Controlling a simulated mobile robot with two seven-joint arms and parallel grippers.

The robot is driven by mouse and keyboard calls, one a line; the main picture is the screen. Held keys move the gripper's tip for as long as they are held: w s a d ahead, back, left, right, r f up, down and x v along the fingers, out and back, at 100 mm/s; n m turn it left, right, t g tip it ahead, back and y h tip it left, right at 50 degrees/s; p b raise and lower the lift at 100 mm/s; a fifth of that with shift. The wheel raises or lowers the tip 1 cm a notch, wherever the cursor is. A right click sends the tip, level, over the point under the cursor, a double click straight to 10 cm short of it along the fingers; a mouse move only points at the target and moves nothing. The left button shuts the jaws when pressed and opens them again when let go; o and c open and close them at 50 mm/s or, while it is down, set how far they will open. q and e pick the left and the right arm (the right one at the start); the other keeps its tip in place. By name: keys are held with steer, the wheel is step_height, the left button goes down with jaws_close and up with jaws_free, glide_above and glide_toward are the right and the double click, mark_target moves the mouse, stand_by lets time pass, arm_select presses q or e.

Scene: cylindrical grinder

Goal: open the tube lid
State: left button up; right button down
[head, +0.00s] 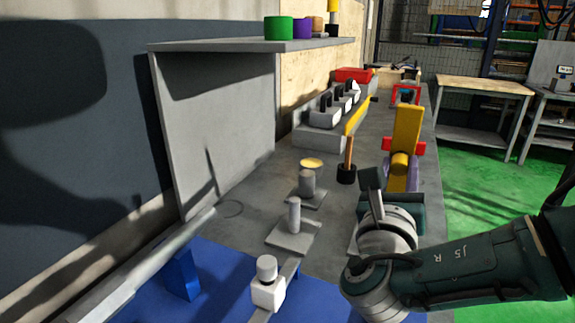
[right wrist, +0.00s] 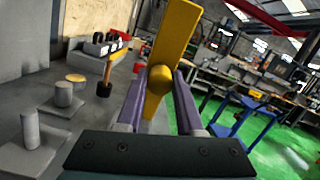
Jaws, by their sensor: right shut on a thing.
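A yellow lever (head: 407,128) with a round yellow knob (head: 399,166) at its lower end stands upright at the right side of the bench. My right gripper (head: 401,175) is shut on this knob. In the right wrist view its purple fingers (right wrist: 160,88) lie on both sides of the knob (right wrist: 160,79), and the yellow lever (right wrist: 175,40) rises above them, leaning slightly right. I cannot tell which part is the tube lid; what lies behind the lever and my wrist is hidden. My left gripper is not in view.
Grey cylinders on square plates (head: 293,234) stand left of my right arm. A black-based wooden-handled tool (head: 347,165) stands near the lever. A grey shelf (head: 240,45) overhangs the bench at left. A white-topped block (head: 267,285) is at the front. Green floor is open at right.

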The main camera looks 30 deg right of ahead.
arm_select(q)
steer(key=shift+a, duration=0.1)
arm_select(e)
steer(key=shift+f, duration=0.1)
steer(key=c, duration=0.5)
jaws_free()
steer(key=shift+d, duration=0.1)
steer(key=shift+c, duration=0.2)
arm_select(q)
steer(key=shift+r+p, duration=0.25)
steer(key=shift+p, duration=0.05)
arm_select(e)
steer(key=v, duration=1)
steer(key=shift+w, duration=0.1)
